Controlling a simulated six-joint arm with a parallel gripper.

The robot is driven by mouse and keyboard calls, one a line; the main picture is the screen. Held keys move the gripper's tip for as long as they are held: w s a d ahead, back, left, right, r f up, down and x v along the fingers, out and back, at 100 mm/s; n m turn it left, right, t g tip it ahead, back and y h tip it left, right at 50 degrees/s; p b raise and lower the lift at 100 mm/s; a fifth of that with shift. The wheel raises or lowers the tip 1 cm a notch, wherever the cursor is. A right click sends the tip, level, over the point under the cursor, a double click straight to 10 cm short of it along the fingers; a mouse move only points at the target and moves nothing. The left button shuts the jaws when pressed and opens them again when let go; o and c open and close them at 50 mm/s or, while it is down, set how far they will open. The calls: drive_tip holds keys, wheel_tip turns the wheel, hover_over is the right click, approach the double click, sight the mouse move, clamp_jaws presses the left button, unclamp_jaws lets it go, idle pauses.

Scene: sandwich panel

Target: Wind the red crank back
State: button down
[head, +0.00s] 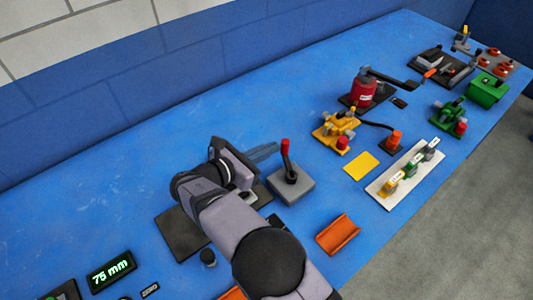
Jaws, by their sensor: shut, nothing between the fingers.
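The red crank has an upright red handle (285,147) on a dark crank arm (289,170), mounted on a grey block (293,187) near the middle of the table. My gripper (240,163) is just left of the block, apart from the red handle in the picture. It is shut and holds nothing. My wrist and forearm cover part of it, and its fingertips are hard to make out.
A dark plate (180,235) lies under my arm. An orange tray (338,234) sits right of my forearm. A yellow pad (361,166), a yellow device (335,132) and a white switch panel (404,178) stand further right. The blue table behind the crank is clear.

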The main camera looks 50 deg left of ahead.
sight(282, 143)
drive_tip(key=shift+w+m+h, duration=0.45)
drive_tip(key=shift+m+h, duration=0.15)
drive_tip(key=shift+h, duration=0.1)
drive_tip(key=shift+w+b, duration=0.5)
drive_tip(key=shift+w, duration=0.6)
drive_tip(key=shift+w+d, duration=0.3)
drive_tip(key=shift+w, duration=0.6)
drive_tip(key=shift+w+d, duration=0.8)
drive_tip(key=shift+w, duration=0.35)
